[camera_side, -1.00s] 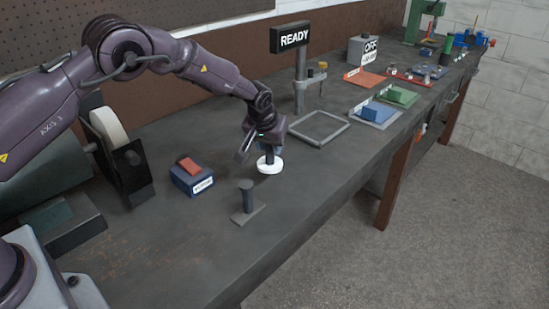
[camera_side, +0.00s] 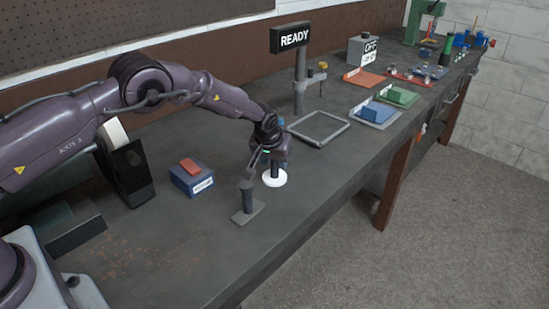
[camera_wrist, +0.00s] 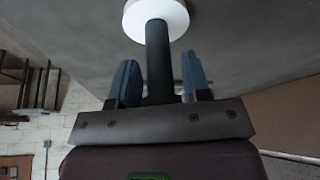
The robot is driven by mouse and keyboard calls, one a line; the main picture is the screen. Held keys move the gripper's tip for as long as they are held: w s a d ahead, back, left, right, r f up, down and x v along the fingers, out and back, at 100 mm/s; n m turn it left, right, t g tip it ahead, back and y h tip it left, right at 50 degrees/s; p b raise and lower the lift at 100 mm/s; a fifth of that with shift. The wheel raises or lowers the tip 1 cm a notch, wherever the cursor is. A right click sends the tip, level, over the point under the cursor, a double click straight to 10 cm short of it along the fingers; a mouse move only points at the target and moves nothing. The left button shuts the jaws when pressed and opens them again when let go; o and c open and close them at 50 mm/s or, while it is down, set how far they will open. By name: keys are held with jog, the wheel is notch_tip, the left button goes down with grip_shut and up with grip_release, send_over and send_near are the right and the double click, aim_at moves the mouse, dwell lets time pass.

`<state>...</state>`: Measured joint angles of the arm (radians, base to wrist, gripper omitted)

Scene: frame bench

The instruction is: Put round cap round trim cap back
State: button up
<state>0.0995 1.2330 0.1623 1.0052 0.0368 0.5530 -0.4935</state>
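The round cap (camera_side: 273,179) is a white disc with a dark upright stem, right of centre in the side view. In the wrist view the white disc (camera_wrist: 155,20) is at the top, with its dark stem (camera_wrist: 158,55) running down between two blue fingers. My gripper (camera_wrist: 160,85) is above the disc, its fingers on both sides of the stem. A narrow gap shows beside the stem in this view, but the cap has moved together with my gripper, so it looks shut on the stem. The disc's height above the bench is hard to tell.
A grey plate with a dark upright post (camera_side: 248,203) stands close to the left of the cap. A blue box with a red top (camera_side: 191,178) is further left. A grey square frame (camera_side: 318,129) lies behind, beside the READY sign's stand (camera_side: 300,85). The front right bench surface is clear.

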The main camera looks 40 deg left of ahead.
jog(key=shift+o, duration=1.1)
jog(key=shift+r, duration=0.25)
jog(key=s+r+m+h, duration=0.1)
jog(key=s+r, duration=0.9)
jog(key=r, duration=0.5)
jog(key=s+r+m+h, duration=0.1)
jog(key=s+r, duration=1)
jog(key=r, duration=0.3)
jog(key=s+d+r+m+t, duration=0.1)
jog(key=s+m, duration=0.1)
jog(key=s, duration=1.8)
jog(key=shift+d+m, duration=0.2)
jog(key=shift+m, duration=0.1)
